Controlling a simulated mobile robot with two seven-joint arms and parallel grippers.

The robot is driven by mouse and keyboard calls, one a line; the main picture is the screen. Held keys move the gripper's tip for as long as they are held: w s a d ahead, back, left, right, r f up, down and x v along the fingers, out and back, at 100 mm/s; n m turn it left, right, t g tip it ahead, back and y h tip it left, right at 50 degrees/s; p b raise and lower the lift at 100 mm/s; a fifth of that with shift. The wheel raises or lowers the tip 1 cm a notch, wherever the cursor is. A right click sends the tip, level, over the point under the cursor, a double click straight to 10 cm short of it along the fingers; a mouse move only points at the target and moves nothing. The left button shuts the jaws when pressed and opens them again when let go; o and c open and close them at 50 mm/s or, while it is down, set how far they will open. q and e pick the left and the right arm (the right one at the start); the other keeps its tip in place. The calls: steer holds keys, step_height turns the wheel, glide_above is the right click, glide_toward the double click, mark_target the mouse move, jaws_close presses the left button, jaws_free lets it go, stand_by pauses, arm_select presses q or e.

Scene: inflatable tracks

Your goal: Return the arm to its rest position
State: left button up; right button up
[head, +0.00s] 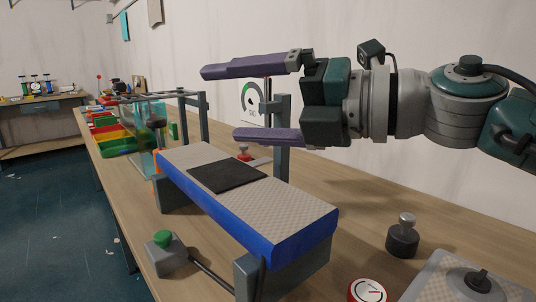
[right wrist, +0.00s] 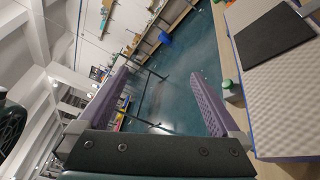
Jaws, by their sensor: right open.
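My right gripper (head: 240,102) comes in from the right of the head view, with its two purple fingers wide apart and nothing between them. It hangs above the long bench-like track (head: 290,208), which has a grey textured top, blue sides and a black pad (head: 228,177) on it. In the right wrist view the purple fingers (right wrist: 160,100) are spread, with the floor visible between them and the grey textured top (right wrist: 285,100) to the right. My left gripper is not in view.
A green-knobbed grey box (head: 165,252) stands at the table's front edge. A dark weight (head: 403,238), a red-and-white dial (head: 369,292) and a grey device (head: 465,285) lie at right. A clear tank (head: 146,132) and coloured trays (head: 112,135) stand at the far left. Uprights flank the track.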

steer(key=d+r+m+t+h+p, duration=0.4)
steer(key=d+m+t+h, duration=0.65)
steer(key=m, duration=0.85)
steer(key=s+d+f+m+g+h+p, duration=0.1)
steer(key=s+d+f+m+h, duration=0.15)
steer(key=d+m, duration=0.2)
steer(key=s+d+f+m+g+h, duration=0.1)
steer(key=s+d+f+m+h, duration=0.15)
steer(key=f+m, duration=0.2)
steer(key=s+d+f+m+g+p, duration=0.2)
steer(key=s+f+m+g, duration=0.3)
steer(key=s, duration=0.7)
steer(key=s+d+f+m+g+p, duration=0.1)
steer(key=s+d+f+m+g, duration=0.1)
steer(key=s+f+g, duration=0.65)
arm_select(q)
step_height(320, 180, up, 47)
steer(key=p, duration=3.8)
arm_select(e)
steer(key=s+r, duration=0.1)
steer(key=r, duration=1.9)
steer(key=s+r+t, duration=0.1)
steer(key=s+r, duration=0.1)
steer(key=r, duration=1.9)
steer(key=shift+s, duration=0.25)
steer(key=shift+a, duration=0.1)
